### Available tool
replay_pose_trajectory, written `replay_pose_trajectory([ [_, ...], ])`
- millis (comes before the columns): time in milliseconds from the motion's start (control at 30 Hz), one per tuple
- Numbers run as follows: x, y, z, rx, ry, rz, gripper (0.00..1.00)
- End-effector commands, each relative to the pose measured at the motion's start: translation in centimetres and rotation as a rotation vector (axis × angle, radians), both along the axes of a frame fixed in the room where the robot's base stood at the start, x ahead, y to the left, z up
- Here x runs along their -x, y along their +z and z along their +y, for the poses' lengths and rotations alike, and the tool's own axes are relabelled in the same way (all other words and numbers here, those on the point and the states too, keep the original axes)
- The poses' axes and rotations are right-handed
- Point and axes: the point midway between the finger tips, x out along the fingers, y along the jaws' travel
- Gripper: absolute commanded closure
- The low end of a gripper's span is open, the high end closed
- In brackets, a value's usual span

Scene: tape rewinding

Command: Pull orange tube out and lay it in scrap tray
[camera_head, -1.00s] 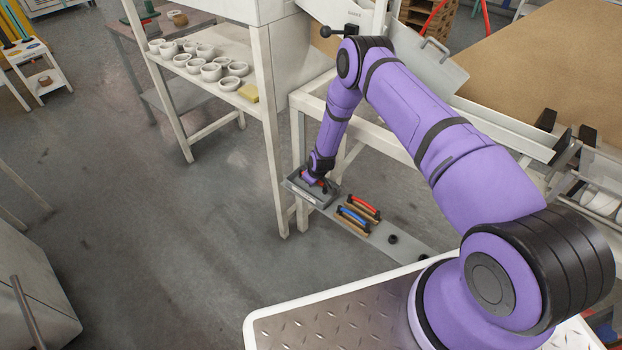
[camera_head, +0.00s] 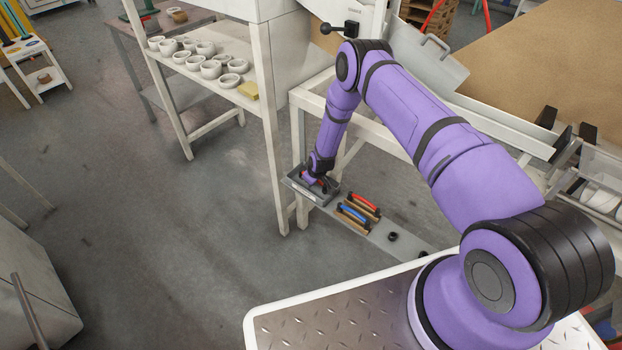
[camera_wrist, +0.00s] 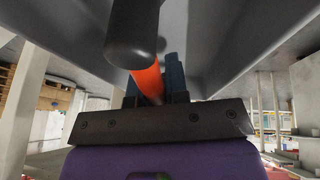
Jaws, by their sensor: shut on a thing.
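My gripper (camera_head: 318,184) is at the grey tray (camera_head: 299,190) at the far end of the strip below the white frame. In the wrist view my gripper (camera_wrist: 155,84) is shut on the orange tube (camera_wrist: 149,84), which has a dark rounded end (camera_wrist: 132,35). Only a small orange-red bit of the tube shows in the head view, at the tray. Grey walls surround it closely in the wrist view. I cannot tell whether the tube touches the tray floor.
A red-handled tool (camera_head: 364,203) and a blue-handled tool (camera_head: 353,216) lie beside the tray on the strip, with a small black ring (camera_head: 393,237) nearer me. White frame legs (camera_head: 302,160) and a shelf of white bowls (camera_head: 211,69) stand close.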

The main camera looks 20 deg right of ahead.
Motion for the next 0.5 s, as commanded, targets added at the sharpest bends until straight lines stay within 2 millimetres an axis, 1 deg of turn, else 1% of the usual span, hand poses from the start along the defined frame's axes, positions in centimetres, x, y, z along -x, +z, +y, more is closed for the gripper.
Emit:
replay_pose_trajectory([
  [100, 0.01, -0.01, 0.00, 0.000, 0.000, 0.000, 1.00],
  [133, 0.02, -0.01, 0.00, 0.000, 0.000, 0.000, 0.83],
  [233, 0.02, -0.01, 0.00, 0.000, 0.000, 0.000, 0.60],
  [267, 0.02, -0.01, 0.00, 0.000, 0.000, 0.000, 0.56],
  [500, 0.04, 0.01, -0.01, 0.001, 0.000, 0.001, 0.56],
])
